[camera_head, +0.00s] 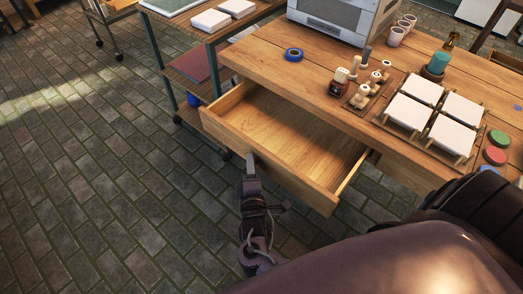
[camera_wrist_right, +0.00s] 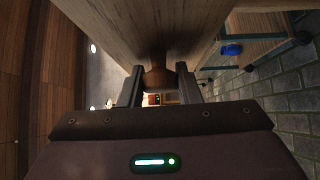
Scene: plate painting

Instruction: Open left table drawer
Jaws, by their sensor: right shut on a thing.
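The left table drawer (camera_head: 290,135) is pulled well out from the wooden table (camera_head: 280,72). Its inside is bare light wood and looks empty. My right gripper (camera_head: 251,160) is at the middle of the drawer's front panel, on the outside. In the right wrist view my right gripper (camera_wrist_right: 160,82) is shut on the round brown drawer knob (camera_wrist_right: 158,78), one finger on each side, with the drawer front (camera_wrist_right: 130,30) close above. In the head view the knob is hidden by the gripper. My left gripper is not in view.
The tabletop holds a blue tape roll (camera_head: 293,54), stamps (camera_head: 362,92), white tiles on a wooden rack (camera_head: 409,113) and a grey oven-like box (camera_head: 345,18). A shelf cart (camera_head: 190,70) stands close left of the drawer. Brick floor (camera_head: 90,190) is clear at the left.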

